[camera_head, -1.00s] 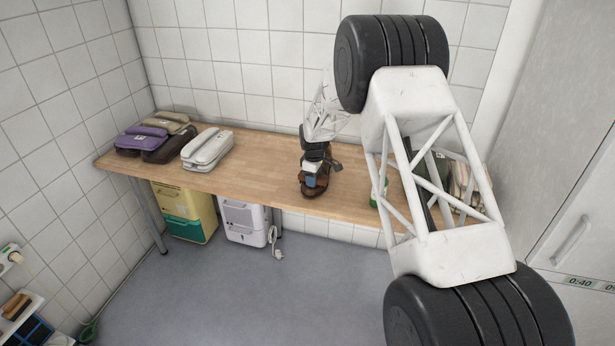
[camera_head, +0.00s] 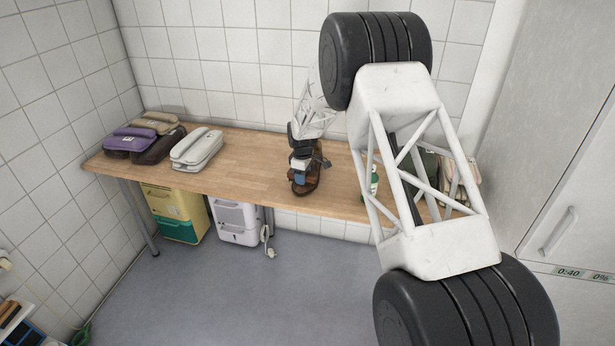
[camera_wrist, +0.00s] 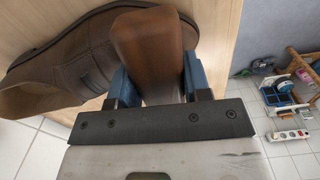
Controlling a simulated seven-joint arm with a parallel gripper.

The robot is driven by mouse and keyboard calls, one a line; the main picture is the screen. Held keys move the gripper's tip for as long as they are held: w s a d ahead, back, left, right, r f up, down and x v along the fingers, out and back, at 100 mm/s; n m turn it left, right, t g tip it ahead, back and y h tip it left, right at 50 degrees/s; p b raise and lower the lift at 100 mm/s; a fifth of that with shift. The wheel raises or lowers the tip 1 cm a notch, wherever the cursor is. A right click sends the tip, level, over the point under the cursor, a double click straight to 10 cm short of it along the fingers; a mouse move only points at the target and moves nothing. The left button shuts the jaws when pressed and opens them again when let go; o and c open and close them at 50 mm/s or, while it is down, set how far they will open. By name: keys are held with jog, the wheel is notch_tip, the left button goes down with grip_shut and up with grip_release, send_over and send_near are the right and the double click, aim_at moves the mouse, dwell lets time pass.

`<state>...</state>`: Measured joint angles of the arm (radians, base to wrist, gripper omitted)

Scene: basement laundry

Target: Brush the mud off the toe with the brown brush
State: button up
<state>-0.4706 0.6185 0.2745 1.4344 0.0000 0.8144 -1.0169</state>
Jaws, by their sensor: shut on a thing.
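A brown leather shoe (camera_wrist: 75,65) lies on the wooden table (camera_head: 240,165), its opening towards the lower left in the wrist view. In the head view the shoe (camera_head: 312,184) is partly hidden under my gripper (camera_head: 299,178). My gripper (camera_wrist: 157,85) is shut on the brown brush (camera_wrist: 146,45), whose smooth back shows between the two blue fingers. The brush lies over the shoe's toe end in the wrist view. The bristles, the toe and any mud are hidden, so I cannot tell whether they touch.
A green bottle (camera_head: 374,180) stands right of the shoe, behind my arm. A white handled item (camera_head: 197,149) and a purple one (camera_head: 130,140) sit at the table's left. Bare table lies between them and the shoe. A grey locker (camera_head: 565,150) stands right.

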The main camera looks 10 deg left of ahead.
jog(key=shift+a, duration=1.6)
jog(key=shift+d+r, duration=0.1)
jog(key=shift+r, duration=3.9)
jog(key=shift+f, duration=0.1)
